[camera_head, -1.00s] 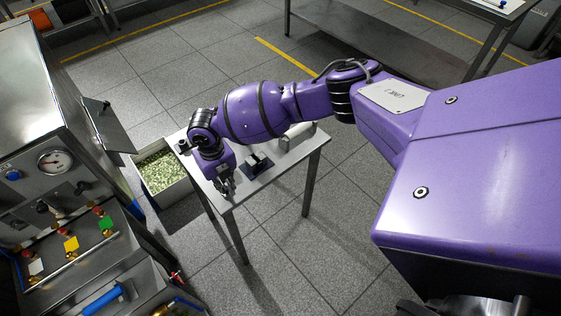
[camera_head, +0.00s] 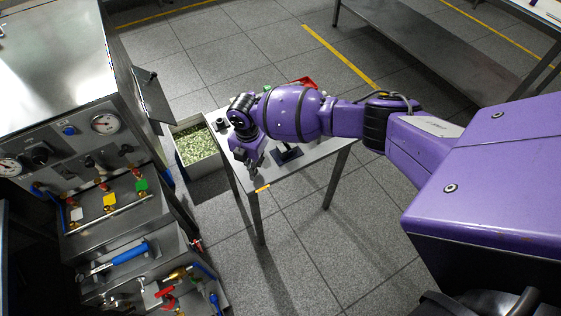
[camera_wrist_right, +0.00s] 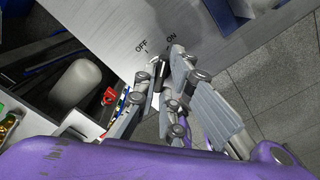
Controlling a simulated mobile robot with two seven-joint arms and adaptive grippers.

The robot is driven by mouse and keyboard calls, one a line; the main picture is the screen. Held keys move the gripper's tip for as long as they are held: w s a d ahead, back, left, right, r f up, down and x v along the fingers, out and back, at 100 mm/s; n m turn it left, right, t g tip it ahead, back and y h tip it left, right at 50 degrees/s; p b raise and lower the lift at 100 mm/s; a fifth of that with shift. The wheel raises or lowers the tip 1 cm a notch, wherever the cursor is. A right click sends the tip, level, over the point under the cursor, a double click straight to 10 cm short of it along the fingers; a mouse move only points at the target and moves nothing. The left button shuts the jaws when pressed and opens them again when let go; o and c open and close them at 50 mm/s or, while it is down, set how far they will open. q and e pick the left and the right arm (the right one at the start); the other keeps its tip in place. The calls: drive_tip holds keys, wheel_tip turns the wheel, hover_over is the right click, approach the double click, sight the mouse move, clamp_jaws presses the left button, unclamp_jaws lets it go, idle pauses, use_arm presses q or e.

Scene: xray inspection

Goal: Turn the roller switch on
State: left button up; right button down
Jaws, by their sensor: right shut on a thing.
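The small table (camera_head: 308,172) stands in the middle of the head view. My right gripper (camera_head: 250,165) is low over its near left corner. In the right wrist view my gripper (camera_wrist_right: 160,76) is shut on a small dark knob (camera_wrist_right: 158,78), which I take as the roller switch. It sits beside printed OFF and ON labels on the pale grey surface. The fingers hide most of the knob, so its exact angle cannot be told. In the head view the switch is hidden by my gripper. My left gripper is not in view.
A black fixture (camera_head: 287,155) and a red object (camera_head: 304,82) are by my forearm. A steel machine (camera_head: 75,60) with gauges and coloured valves fills the left. Floor right of the table is clear.

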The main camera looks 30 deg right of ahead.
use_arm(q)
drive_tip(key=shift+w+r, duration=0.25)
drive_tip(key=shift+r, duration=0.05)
use_arm(e)
drive_tip(key=shift+w+d+r+m, duration=0.1)
drive_tip(key=shift+w+r+m, duration=0.2)
drive_tip(key=shift+m, duration=0.4)
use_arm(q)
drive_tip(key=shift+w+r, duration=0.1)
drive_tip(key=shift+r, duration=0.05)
use_arm(e)
drive_tip(key=c, duration=1.8)
unclamp_jaws()
drive_tip(key=shift+c, duration=0.2)
drive_tip(key=shift+s, duration=0.15)
wheel_tip(320, 180, up, 12)
drive_tip(key=shift+f, duration=0.1)
